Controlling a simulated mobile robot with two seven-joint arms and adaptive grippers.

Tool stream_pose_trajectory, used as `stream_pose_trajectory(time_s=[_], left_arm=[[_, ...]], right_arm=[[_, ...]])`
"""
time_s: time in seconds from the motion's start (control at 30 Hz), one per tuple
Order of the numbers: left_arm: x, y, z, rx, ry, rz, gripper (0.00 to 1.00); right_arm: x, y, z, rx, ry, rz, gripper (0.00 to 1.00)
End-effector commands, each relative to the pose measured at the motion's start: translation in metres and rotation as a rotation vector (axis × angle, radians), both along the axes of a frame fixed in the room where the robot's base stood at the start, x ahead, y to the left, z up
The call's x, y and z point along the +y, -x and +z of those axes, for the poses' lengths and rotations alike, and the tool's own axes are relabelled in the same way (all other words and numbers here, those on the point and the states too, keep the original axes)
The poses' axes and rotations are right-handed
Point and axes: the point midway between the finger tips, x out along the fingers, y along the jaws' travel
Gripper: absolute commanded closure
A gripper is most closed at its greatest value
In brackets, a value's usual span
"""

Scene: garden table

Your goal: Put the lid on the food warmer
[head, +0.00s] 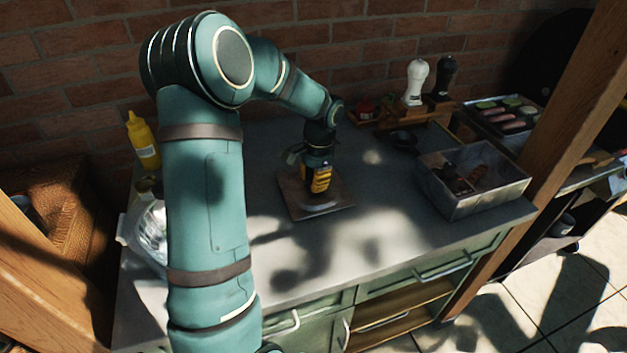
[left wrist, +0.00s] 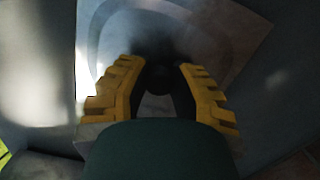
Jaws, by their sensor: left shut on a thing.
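A flat, brownish square plate (head: 292,197) with a pale round centre is at the middle of the counter; I take it to be the lid. In the left wrist view the plate (left wrist: 240,28) shows curved rings and a dark round knob (left wrist: 158,82). My left gripper (head: 319,186) points down over its middle, its yellow fingers (left wrist: 158,95) shut on the knob. I cannot tell whether the plate touches the counter. An open metal box (head: 492,197) with brown food inside, which looks like the food warmer, stands to the right. My right gripper is out of view.
A wooden rack with a white mill (head: 415,82) and a black mill (head: 445,75) stands behind the box, near a small dark dish (head: 403,139). A yellow bottle (head: 143,143) and a shiny bowl (head: 151,232) are at the left. The counter's front middle is clear.

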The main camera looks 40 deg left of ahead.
Motion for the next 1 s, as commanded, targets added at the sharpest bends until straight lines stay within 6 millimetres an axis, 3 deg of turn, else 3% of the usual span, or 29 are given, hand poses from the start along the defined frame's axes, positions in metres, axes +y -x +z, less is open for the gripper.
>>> stream_pose_trajectory(time_s=[0.07,0.1,0.17,0.57,0.67,1.0], left_arm=[[0.0,0.0,-0.002,0.0,0.0,0.0,1.0],[0.0,0.0,-0.003,0.0,0.0,0.0,0.72],[0.0,0.0,-0.002,0.0,0.0,0.0,0.51],[0.0,0.0,0.003,0.0,-0.001,0.0,0.5],[0.0,-0.002,0.015,-0.002,-0.001,0.0,0.5],[-0.003,-0.01,0.083,-0.004,-0.002,-0.001,0.5]], right_arm=[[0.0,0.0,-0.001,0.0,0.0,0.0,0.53],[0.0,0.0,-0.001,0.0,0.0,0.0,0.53],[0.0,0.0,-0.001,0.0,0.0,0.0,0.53],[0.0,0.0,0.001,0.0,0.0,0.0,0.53],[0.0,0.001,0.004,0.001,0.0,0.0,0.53],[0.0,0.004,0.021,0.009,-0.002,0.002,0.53]])
